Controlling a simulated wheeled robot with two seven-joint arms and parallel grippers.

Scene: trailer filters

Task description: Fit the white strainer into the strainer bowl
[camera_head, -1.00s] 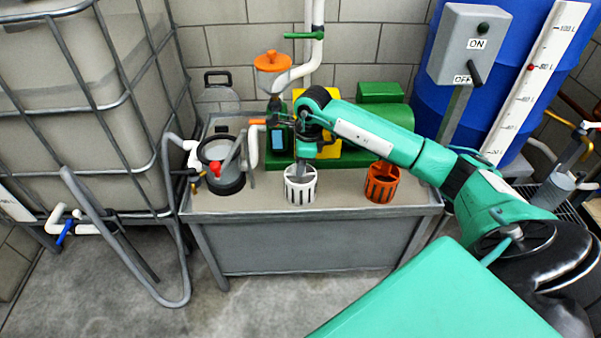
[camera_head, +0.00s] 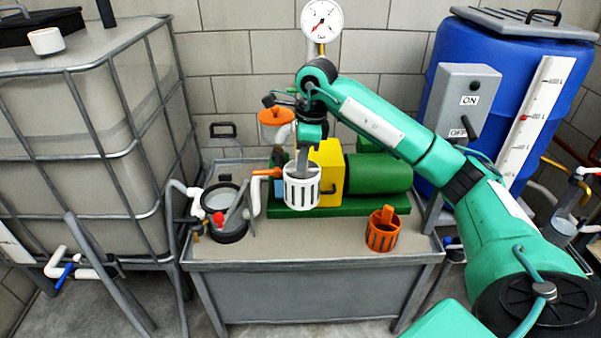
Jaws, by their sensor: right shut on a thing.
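The white slotted strainer (camera_head: 301,188) hangs upright from my right gripper (camera_head: 305,160), which is shut on it. It is lifted above the bench top, in front of the yellow and green pump. An orange-topped vessel (camera_head: 276,126) stands behind and to the left of the strainer, by the pump's pipework. My left gripper is not in view.
An orange slotted strainer (camera_head: 383,231) stands at the bench's right. A black-rimmed container (camera_head: 229,213) with a red knob stands at the left. The grey metal bench (camera_head: 315,252) has clear room at its front. The switch box (camera_head: 465,98) rises behind my right arm.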

